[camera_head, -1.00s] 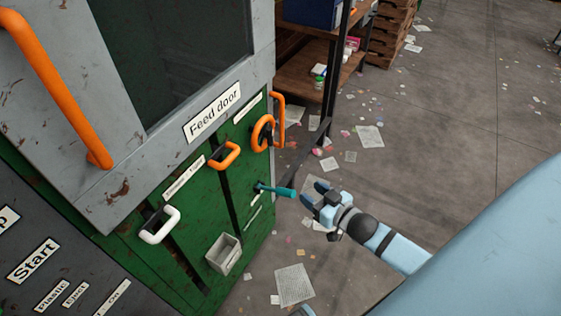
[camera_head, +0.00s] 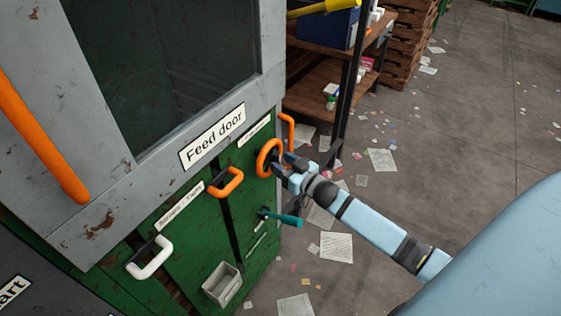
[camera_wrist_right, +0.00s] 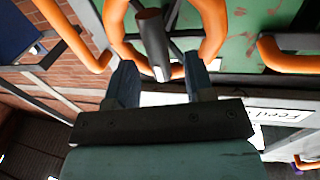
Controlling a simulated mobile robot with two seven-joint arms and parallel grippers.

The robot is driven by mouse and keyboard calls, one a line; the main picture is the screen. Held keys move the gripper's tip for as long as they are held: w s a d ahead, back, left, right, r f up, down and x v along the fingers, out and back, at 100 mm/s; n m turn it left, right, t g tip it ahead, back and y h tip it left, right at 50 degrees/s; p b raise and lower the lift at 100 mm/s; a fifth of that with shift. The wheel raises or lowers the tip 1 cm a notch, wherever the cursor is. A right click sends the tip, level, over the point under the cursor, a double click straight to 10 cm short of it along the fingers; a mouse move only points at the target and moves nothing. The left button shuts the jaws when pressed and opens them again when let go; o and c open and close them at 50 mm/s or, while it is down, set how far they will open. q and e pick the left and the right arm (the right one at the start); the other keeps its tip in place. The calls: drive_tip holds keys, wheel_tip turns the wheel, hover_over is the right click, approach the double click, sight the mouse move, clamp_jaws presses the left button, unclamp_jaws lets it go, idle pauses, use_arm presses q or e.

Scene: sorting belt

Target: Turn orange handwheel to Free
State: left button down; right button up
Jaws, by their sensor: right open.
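The orange handwheel (camera_head: 264,150) is a ring mounted on the green panel to the right of the "Feed door" label. My right gripper (camera_head: 284,166) is at the wheel's right side in the head view. In the right wrist view, the wheel's orange rim (camera_wrist_right: 207,35) arches ahead of the open fingers (camera_wrist_right: 158,88). A dark cylindrical knob with a pale end (camera_wrist_right: 154,40) shows between and just beyond the fingertips. I cannot tell whether the fingers touch the rim. No Free marking is readable. My left gripper is not in view.
A teal lever (camera_head: 284,219) sticks out below the wheel. An orange handle (camera_head: 226,182), a white handle (camera_head: 150,258) and a grey box (camera_head: 222,284) are on the panel. A thin orange handle (camera_head: 288,131) is close by the wheel. Shelves (camera_head: 325,88) stand behind.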

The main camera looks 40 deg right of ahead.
drive_tip(key=shift+w+a, duration=0.1)
drive_tip(key=shift+w, duration=0.45)
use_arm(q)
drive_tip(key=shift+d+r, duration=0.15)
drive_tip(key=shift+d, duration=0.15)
use_arm(e)
clamp_jaws()
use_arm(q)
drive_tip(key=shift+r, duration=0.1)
